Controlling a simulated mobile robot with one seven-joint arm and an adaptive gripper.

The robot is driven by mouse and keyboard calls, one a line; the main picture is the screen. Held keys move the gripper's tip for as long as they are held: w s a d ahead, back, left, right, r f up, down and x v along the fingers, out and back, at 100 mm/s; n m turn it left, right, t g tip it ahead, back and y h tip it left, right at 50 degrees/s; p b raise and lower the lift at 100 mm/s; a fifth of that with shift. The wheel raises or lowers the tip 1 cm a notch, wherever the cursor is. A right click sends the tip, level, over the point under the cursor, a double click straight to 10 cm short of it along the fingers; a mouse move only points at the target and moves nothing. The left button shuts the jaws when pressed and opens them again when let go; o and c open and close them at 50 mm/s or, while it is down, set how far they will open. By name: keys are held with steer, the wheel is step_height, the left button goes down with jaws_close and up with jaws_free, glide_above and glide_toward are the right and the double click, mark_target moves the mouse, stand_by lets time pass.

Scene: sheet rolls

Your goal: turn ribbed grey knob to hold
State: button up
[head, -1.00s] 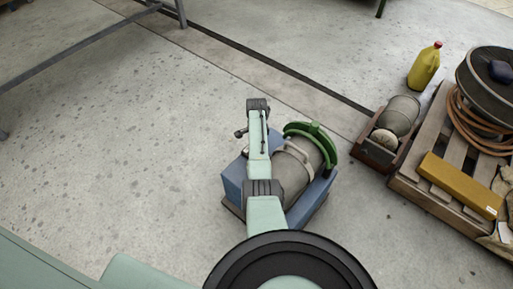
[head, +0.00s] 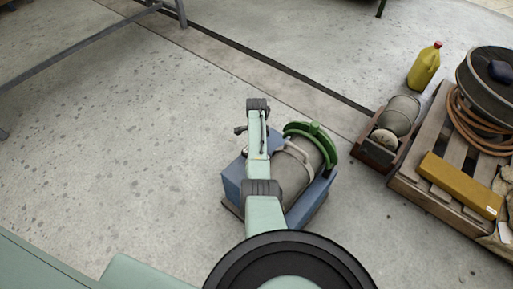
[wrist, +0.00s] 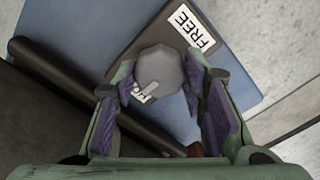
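The grey knob (wrist: 160,68) is in the upper middle of the wrist view, on a blue panel (wrist: 232,45). It has a faceted outline and a pale pointer bar that slants down and left. A white FREE label (wrist: 191,28) is to its upper right. A second white label (wrist: 148,97), partly hidden, shows letters like HO beside the pointer's end. My gripper (wrist: 158,78) has its purple-padded fingers on both sides of the knob, and they appear to touch it. In the head view my arm hides the knob above the blue box (head: 232,182).
A grey roll (head: 292,173) with a green hoop (head: 325,143) lies in the blue box. To the right are a smaller roll (head: 400,115) in a brown cradle, a yellow jug (head: 424,66) and a loaded pallet (head: 432,193).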

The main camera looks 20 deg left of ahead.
steer(key=o, duration=0.5)
step_height(320, 180, up, 12)
steer(key=shift+r, duration=0.1)
stand_by(0.5)
